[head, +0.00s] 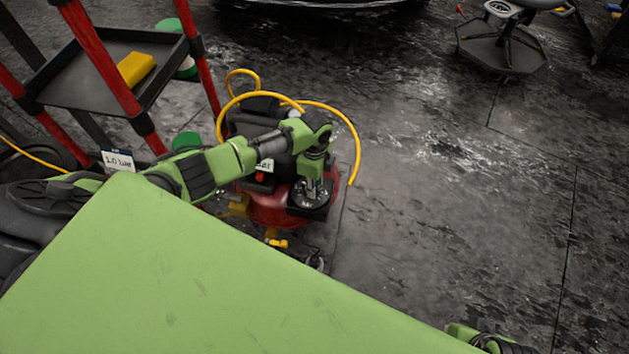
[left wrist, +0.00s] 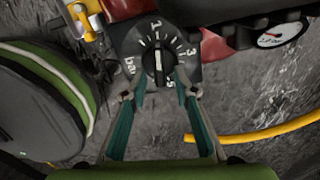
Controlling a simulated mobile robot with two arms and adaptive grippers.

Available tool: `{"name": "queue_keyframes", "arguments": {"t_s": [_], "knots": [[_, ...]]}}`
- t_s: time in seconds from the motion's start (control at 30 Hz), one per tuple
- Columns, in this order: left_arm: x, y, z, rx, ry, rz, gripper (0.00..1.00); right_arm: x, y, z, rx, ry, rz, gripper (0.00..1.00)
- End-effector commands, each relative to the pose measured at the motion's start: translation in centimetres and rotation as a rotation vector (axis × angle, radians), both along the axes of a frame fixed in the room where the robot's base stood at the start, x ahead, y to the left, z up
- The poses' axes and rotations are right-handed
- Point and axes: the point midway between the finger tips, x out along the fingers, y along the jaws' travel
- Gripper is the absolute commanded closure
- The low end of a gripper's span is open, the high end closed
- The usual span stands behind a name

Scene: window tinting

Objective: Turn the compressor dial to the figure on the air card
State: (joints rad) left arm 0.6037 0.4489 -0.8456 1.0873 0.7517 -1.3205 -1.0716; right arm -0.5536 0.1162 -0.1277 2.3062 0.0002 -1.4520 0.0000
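The compressor (head: 272,208) is a red tank with black parts, standing on the floor. Its dial (left wrist: 158,60) is a round black knob with a white line, on a dark plate with figures around it and "bar" at the left. The white line stands nearly upright in the left wrist view; which end points is unclear. My left gripper (left wrist: 161,82) is over the dial, its two teal-padded fingers apart, the tips at either side of the knob's lower part. Whether they touch it is unclear. The air card (head: 118,160) is white and seems to read "1.0 bar".
A pressure gauge (left wrist: 284,32) is beside the dial. A yellow hose (head: 348,135) loops around the compressor. A red-posted rack (head: 85,95) with a yellow block (head: 136,68) stands at the left. A stool (head: 502,45) is at the far right. The floor on the right is clear.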

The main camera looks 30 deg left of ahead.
Motion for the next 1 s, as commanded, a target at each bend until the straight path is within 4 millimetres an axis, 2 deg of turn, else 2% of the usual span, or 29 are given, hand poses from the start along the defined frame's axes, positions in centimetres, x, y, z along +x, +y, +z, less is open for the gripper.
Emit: {"name": "queue_keyframes", "arguments": {"t_s": [0.17,0.5,0.6,0.8,1.0], "knots": [[0.1,0.0,1.7,-0.001,-0.003,0.000,0.73,0.0,0.0,0.0,0.000,0.000,0.000,1.00],[0.1,0.1,8.8,0.000,-0.004,0.000,0.73,0.0,0.0,0.0,0.000,0.001,0.000,1.00],[0.1,0.1,10.3,0.000,-0.002,0.001,0.73,0.0,0.0,0.0,0.000,0.001,0.000,1.00],[0.0,0.1,11.8,0.001,-0.001,0.001,0.73,0.0,0.0,0.0,0.000,0.001,0.000,1.00],[0.0,0.1,12.0,0.001,0.000,0.001,0.73,0.0,0.0,0.0,-0.001,0.002,0.000,1.00]]}}
